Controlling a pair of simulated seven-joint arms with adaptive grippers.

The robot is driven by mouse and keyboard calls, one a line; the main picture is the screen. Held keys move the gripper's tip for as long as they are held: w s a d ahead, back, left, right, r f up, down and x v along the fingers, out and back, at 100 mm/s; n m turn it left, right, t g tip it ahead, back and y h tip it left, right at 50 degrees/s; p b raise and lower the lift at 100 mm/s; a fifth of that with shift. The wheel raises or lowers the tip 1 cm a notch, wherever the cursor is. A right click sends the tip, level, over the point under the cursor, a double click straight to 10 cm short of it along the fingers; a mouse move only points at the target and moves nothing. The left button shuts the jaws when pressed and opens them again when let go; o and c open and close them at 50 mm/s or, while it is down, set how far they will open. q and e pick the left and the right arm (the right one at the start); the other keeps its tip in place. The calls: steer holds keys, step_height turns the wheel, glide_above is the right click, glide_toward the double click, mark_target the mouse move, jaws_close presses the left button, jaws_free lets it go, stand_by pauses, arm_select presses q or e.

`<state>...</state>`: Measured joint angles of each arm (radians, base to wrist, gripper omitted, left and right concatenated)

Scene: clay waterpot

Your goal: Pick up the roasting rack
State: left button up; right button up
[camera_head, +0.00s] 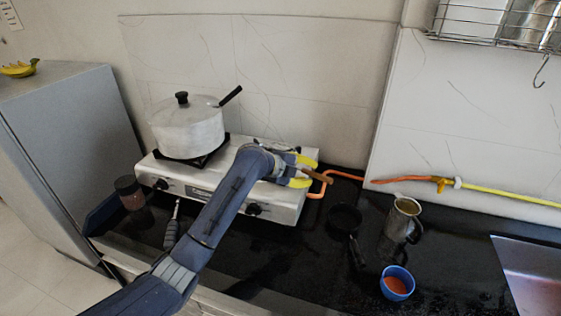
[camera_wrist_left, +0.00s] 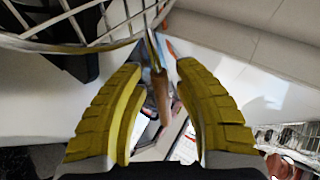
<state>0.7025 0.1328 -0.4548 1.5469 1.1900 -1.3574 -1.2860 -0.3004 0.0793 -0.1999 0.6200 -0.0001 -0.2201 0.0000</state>
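The roasting rack has a round wire frame (camera_wrist_left: 95,45) and a brown wooden handle (camera_wrist_left: 161,95). In the head view the handle (camera_head: 320,176) points right from the right side of the stove, and most of the wire part is hidden behind my left arm. My left gripper (camera_head: 303,172) has yellow fingers on either side of the handle. In the left wrist view the left gripper (camera_wrist_left: 160,72) is open, with the handle between the fingers and gaps showing on both sides. My right gripper is not in view.
A lidded pot (camera_head: 188,130) stands on the left side of the stove (camera_head: 180,183). An orange hose (camera_head: 400,181) runs right from the stove. A small black pan (camera_head: 345,217), metal jug (camera_head: 400,225) and blue bowl (camera_head: 408,275) stand on the dark counter (camera_head: 290,265).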

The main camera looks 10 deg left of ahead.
arm_select(q)
jaws_close()
